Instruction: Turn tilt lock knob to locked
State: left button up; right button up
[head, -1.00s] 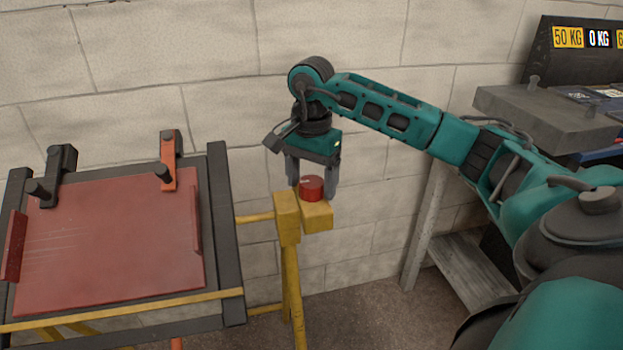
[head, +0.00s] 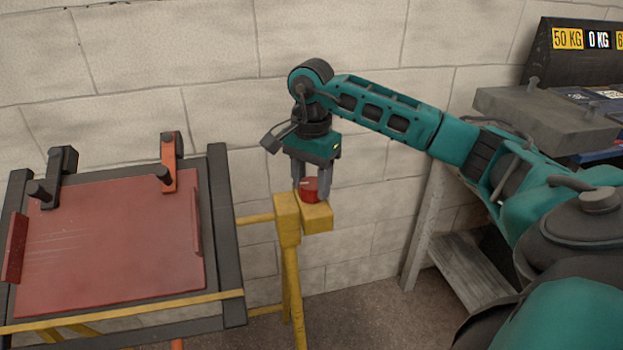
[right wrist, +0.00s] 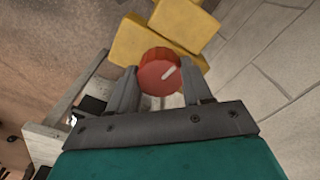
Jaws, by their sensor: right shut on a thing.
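The red tilt lock knob (head: 309,189) sits on a yellow block (head: 318,216) at the right end of the frame bench. My right gripper (head: 311,192) points down over the knob, with its two fingers shut on the knob's sides. No marking for locked or unlocked is legible on the block. My left gripper is not in view.
The frame bench has a red panel (head: 110,245) in a dark frame, with a black clamp (head: 52,180) and an orange clamp (head: 169,162). A block wall stands close behind. A grey shelf unit (head: 425,230) stands at the right, with a weight sign (head: 585,38) above it.

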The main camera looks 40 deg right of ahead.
jog(key=m+p, duration=0.1)
jog(key=m, duration=0.3)
jog(key=shift+r, duration=0.1)
jog(key=shift+m+p, duration=0.55)
jog(key=shift+m, duration=0.35)
jog(key=shift+m+p, duration=0.3)
jog(key=shift+m, duration=0.7)
jog(key=m+p, duration=0.1)
jog(key=m, duration=0.5)
jog(key=shift+p, duration=0.4)
jog(key=m, duration=0.3)
jog(key=shift+p, duration=0.35)
jog(key=m+p, duration=0.1)
jog(key=m, duration=0.2)
jog(key=shift+m, duration=0.3)
jog(key=m+p, duration=0.1)
jog(key=m, duration=0.3)
jog(key=shift+m, duration=0.3)
jog(key=m+p, duration=0.1)
jog(key=m, duration=0.3)
jog(key=shift+p, duration=0.4)
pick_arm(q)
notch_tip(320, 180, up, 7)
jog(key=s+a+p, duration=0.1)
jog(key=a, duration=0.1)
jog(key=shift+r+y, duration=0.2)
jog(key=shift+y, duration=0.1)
pick_arm(e)
jog(key=shift+d+m, duration=0.1)
jog(key=shift+m, duration=1.9)
